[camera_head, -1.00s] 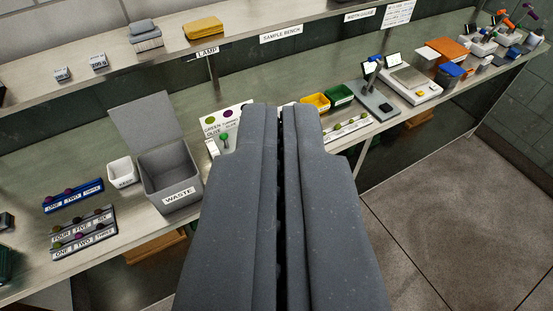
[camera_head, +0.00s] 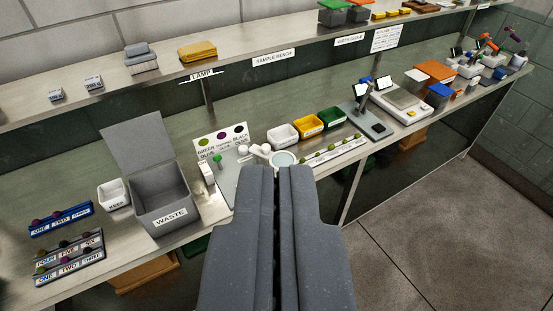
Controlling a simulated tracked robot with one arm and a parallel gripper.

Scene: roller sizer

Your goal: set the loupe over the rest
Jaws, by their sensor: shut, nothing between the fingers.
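The loupe (camera_head: 284,158) is a round pale lens in a white ring on a white jointed arm (camera_head: 256,151). It sits on the bench just beyond my fingertips, in front of the white bin. My gripper (camera_head: 276,168) is shut and empty, its grey fingers pointing at the bench and their tips close below the lens ring. I cannot tell from this view whether they touch it. I cannot make out the rest for certain; part of the bench near the loupe is hidden by my fingers.
Left of the loupe stand an olive colour card (camera_head: 221,142) and the open WASTE box (camera_head: 165,195). A shelf (camera_head: 240,63) runs above.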

